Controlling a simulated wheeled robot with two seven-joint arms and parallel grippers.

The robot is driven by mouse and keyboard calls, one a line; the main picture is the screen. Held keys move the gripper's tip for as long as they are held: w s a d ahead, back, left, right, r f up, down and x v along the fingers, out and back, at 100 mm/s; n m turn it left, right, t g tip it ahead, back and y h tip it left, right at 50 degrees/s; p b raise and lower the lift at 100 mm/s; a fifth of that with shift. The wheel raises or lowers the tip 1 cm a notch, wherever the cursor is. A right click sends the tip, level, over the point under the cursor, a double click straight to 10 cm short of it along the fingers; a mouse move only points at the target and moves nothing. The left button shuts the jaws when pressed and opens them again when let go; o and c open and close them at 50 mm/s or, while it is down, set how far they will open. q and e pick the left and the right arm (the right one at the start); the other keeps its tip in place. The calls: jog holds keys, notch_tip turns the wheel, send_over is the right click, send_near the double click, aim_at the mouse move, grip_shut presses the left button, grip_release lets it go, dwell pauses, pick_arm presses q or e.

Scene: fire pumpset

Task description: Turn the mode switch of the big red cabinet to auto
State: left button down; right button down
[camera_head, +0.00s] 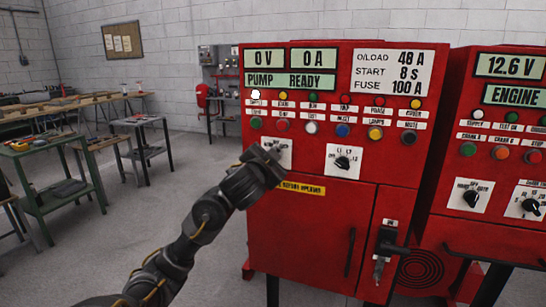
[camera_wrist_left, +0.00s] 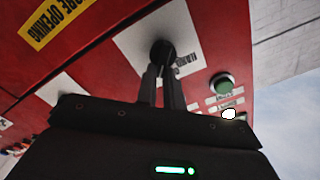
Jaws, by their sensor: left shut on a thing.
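The big red cabinet (camera_head: 310,235) stands in the middle of the head view, its displays reading 0 V, 0 A and PUMP READY. The mode switch is a dark round knob (camera_wrist_left: 162,52) on a white plate (camera_wrist_left: 140,38) in the left wrist view, with part of a "HAND" label beside it. My left gripper (camera_head: 268,157) is at this plate and covers the knob in the head view. In the left wrist view its two fingers (camera_wrist_left: 162,80) are shut on the knob. The knob's pointer direction is hidden. My right gripper is not seen.
A second selector knob (camera_head: 342,162) sits to the right on the same cabinet. Indicator lamps and push buttons run above. Another red cabinet (camera_head: 490,235) stands at right. Workbenches (camera_head: 50,180) are at left, with open floor between.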

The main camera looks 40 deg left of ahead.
pick_arm(q)
jog(key=shift+m, duration=0.4)
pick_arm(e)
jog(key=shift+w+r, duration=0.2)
pick_arm(q)
jog(key=c, duration=1.5)
grip_release()
jog(key=shift+d, duration=0.1)
